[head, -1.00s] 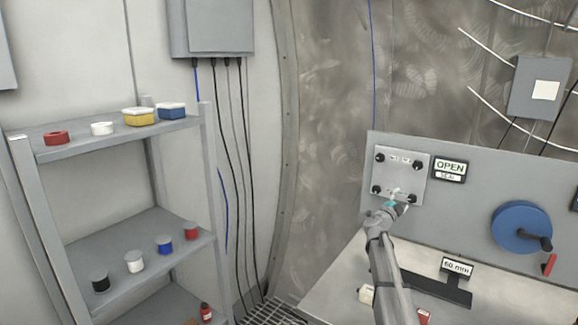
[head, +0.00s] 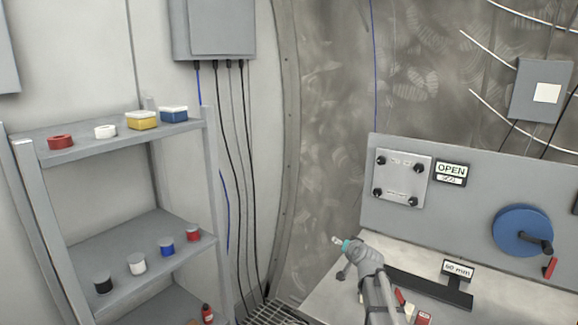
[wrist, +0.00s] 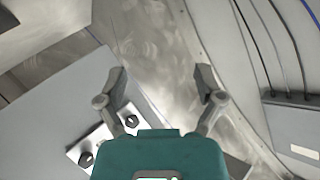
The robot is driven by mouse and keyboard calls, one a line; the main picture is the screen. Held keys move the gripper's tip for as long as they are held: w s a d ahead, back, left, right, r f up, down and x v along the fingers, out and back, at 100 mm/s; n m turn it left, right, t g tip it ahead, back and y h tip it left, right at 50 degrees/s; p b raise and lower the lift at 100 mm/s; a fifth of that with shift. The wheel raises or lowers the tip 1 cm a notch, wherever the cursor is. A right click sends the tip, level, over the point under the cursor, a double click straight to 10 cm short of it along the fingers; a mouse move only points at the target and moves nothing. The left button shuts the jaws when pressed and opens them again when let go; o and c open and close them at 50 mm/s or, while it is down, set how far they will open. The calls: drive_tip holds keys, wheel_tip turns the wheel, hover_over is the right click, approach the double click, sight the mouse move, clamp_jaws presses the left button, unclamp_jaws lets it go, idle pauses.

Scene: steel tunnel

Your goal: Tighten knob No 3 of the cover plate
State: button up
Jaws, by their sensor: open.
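The cover plate (head: 402,178) is a light square plate on the grey panel, with a dark knob near each corner. Its lower left knob (head: 378,191) and lower right knob (head: 413,201) are in plain sight. The labels are too small to read, so I cannot tell which knob is No 3. In the wrist view part of the cover plate (wrist: 104,133) shows at the lower left, with two knobs in sight. My gripper (head: 338,241) is below and left of the plate, apart from it. Its fingers (wrist: 160,82) are spread and empty in the wrist view.
Right of the plate is an OPEN/SEAL sign (head: 450,173), then a blue handwheel (head: 522,230) with a red-tipped crank. A 60 mm sign (head: 458,269) stands on the bench below. A shelf (head: 110,142) with small containers stands left. The space before the plate is clear.

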drive_tip(key=s+a+f+n+g, duration=0.1)
drive_tip(key=s+f+g, duration=0.1)
drive_tip(key=s, duration=0.2)
drive_tip(key=s+a+f+n+g, duration=0.1)
drive_tip(key=s+f+g, duration=0.1)
drive_tip(key=s, duration=0.3)
drive_tip(key=s+a+f+n+g, duration=0.1)
drive_tip(key=s+f+g, duration=0.1)
drive_tip(key=s, duration=0.3)
drive_tip(key=shift+s+a+f+g, duration=0.1)
drive_tip(key=shift+f+g, duration=0.05)
drive_tip(key=shift+f, duration=0.25)
drive_tip(key=shift+s+a+f+g, duration=0.1)
drive_tip(key=shift+f+g, duration=0.05)
drive_tip(key=shift+f, duration=0.25)
drive_tip(key=s+d+f+g+h, duration=0.2)
drive_tip(key=s+g, duration=0.4)
drive_tip(key=s, duration=1.1)
drive_tip(key=shift+s+f+n+g+h+p, duration=0.15)
drive_tip(key=shift+f+n+g+h+p, duration=0.2)
drive_tip(key=shift+f, duration=0.3)
drive_tip(key=shift+d, duration=0.1)
